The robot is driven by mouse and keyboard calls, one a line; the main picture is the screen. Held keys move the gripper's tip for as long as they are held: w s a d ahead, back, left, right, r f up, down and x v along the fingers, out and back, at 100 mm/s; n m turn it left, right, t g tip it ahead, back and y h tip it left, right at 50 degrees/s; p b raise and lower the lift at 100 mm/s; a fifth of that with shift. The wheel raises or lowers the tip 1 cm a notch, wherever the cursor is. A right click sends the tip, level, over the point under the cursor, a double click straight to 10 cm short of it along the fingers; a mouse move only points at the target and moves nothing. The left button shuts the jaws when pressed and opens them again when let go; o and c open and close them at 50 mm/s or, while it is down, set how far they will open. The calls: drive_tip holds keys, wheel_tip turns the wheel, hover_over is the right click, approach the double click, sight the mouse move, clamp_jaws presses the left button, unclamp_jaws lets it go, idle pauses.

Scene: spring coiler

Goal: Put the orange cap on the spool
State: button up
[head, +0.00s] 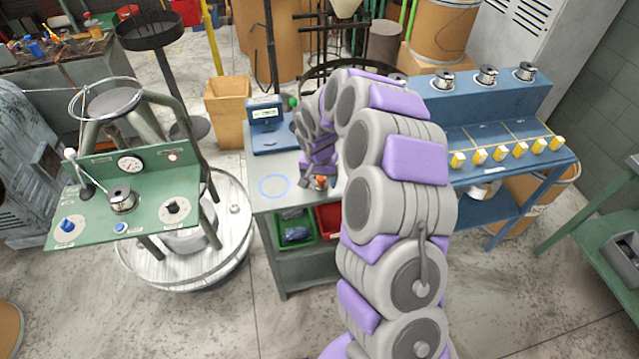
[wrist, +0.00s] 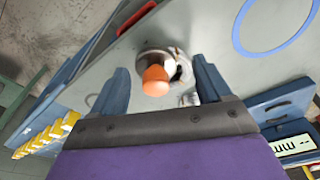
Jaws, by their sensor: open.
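The orange cap (wrist: 156,80) shows between the fingers of my gripper (wrist: 160,66) in the wrist view. The fingers are open, with a gap on each side of the cap. A shiny metal spool (wrist: 150,56) is right behind the cap, which overlaps it; I cannot tell whether the cap is seated on it. In the head view a bit of the orange cap (head: 320,182) shows on the grey worktable (head: 262,212), beneath my gripper (head: 318,172). My arm hides much of that spot.
A blue rack (head: 500,100) with spools and yellow blocks stands right. A green panel (head: 90,215) with another spool (head: 123,200) stands left.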

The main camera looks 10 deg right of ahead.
drive_tip(key=shift+d, duration=0.3)
drive_tip(key=c, duration=0.6)
drive_tip(key=shift+a, duration=0.15)
drive_tip(key=c, duration=0.7)
